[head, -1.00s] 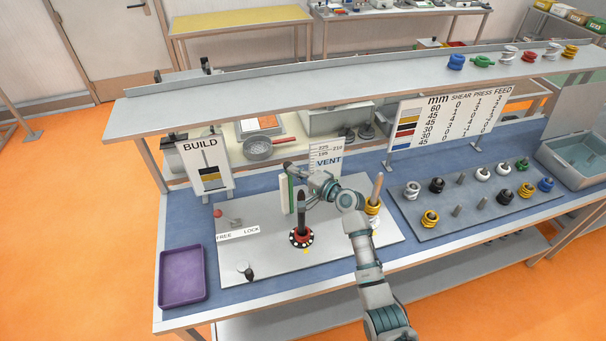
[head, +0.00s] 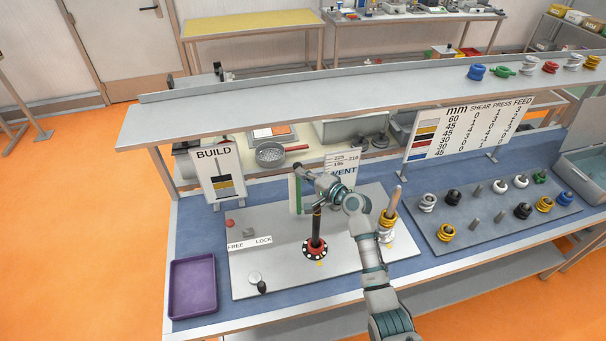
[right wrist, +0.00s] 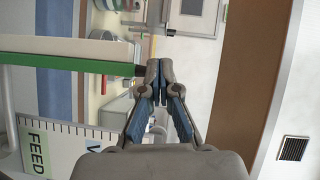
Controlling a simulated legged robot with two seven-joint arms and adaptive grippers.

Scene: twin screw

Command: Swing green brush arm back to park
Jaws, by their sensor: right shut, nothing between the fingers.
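The green brush arm (head: 299,196) stands beside a pale panel at the back of the grey plate (head: 270,275), left of the black post (head: 316,225). In the right wrist view the green bar (right wrist: 70,65) runs in from the left and ends in a dark tip by my fingertips. My right gripper (head: 304,172) is at the upper end of the brush arm. Its fingertips also show in the right wrist view (right wrist: 154,78), shut with nothing between them. Whether they touch the bar's tip is unclear. My left gripper is out of view.
A post with yellow and white rings (head: 387,222) stands right of my right forearm. The VENT scale (head: 342,168) is behind my gripper. A purple tray (head: 193,288) lies at front left. An overhead shelf (head: 330,103) spans the bench. A ring rack (head: 480,225) is at right.

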